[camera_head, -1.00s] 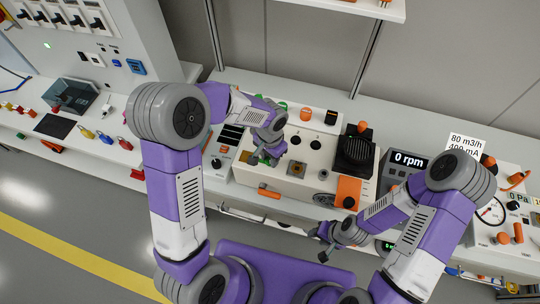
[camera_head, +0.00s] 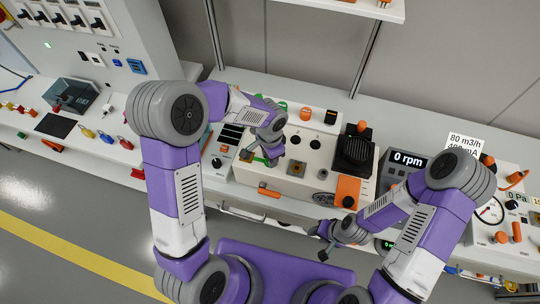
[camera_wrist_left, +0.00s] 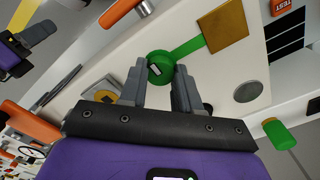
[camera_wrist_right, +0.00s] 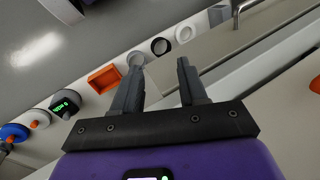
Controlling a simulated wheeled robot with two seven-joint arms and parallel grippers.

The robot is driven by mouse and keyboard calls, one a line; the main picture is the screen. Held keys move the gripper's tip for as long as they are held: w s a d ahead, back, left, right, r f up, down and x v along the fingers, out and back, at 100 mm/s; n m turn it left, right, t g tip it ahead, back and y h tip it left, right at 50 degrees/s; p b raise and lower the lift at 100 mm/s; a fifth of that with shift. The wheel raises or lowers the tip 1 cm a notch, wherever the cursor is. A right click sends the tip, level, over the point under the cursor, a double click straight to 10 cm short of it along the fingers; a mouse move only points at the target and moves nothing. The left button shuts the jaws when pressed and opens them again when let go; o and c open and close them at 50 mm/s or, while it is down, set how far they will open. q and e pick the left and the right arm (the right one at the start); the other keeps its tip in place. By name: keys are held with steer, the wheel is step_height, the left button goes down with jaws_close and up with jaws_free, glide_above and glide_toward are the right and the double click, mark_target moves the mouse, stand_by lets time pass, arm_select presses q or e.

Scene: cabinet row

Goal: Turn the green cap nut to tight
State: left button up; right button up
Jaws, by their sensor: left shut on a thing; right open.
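The green cap nut (camera_wrist_left: 159,66) sits on the pale panel of a device, with a small black-and-white mark on its face. A green strip runs from it towards a brass square plate. My left gripper (camera_wrist_left: 158,72) is shut on the nut, its fingertips on either side. In the head view my left gripper (camera_head: 268,160) is over the left part of the pale device (camera_head: 310,158) and hides most of the nut. My right gripper (camera_head: 326,246) is open and empty, in front of the bench; its fingers (camera_wrist_right: 160,75) also show apart in the right wrist view.
An orange handle (camera_head: 269,193) is on the front edge. Floor space in front is free.

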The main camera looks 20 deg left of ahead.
arm_select(q)
steer(key=shift+w+r, duration=0.1)
steer(key=o, duration=1.1)
steer(key=shift+c, duration=0.2)
step_height(320, 180, up, 8)
steer(key=shift+f+p, duration=0.25)
steer(key=shift+p, duration=0.35)
